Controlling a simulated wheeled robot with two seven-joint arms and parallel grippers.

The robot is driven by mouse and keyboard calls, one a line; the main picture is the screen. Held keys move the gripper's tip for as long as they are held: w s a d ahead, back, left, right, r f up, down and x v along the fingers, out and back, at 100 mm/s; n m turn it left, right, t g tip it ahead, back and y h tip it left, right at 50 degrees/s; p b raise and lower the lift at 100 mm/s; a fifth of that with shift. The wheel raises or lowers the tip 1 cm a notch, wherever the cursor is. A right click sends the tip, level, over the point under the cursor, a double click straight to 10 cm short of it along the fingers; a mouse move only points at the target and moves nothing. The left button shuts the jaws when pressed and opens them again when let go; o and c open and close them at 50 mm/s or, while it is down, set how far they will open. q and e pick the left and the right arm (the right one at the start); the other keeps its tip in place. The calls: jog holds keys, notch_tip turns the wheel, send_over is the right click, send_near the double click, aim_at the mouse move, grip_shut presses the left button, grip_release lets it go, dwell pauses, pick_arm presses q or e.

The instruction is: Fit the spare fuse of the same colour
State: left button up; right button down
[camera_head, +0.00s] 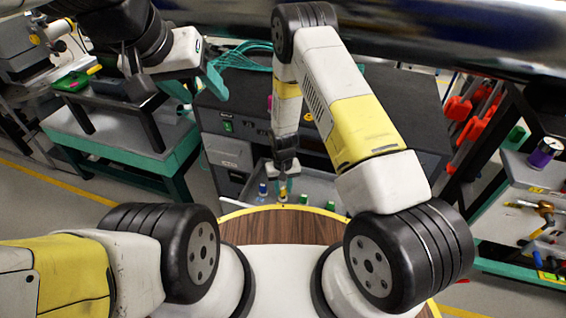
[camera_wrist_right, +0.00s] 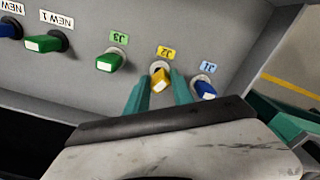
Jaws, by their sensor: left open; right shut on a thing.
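In the right wrist view a yellow fuse (camera_wrist_right: 160,82) sits at the socket labelled J2. My right gripper (camera_wrist_right: 159,88) has its teal fingers on either side of it and is shut on it. A blue fuse (camera_wrist_right: 205,90) is at J1 and a green fuse (camera_wrist_right: 109,61) at J3. In the head view my right gripper (camera_head: 283,183) reaches down into the grey panel. My left gripper (camera_head: 204,87) is open and empty at the upper left.
A black-topped cabinet (camera_head: 375,125) stands behind the right arm. A teal-framed bench (camera_head: 120,140) is on the left. A large metal pipe crosses the top.

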jog(key=shift+f, duration=0.55)
dwell(0.6)
jog(key=c, duration=1)
grip_release()
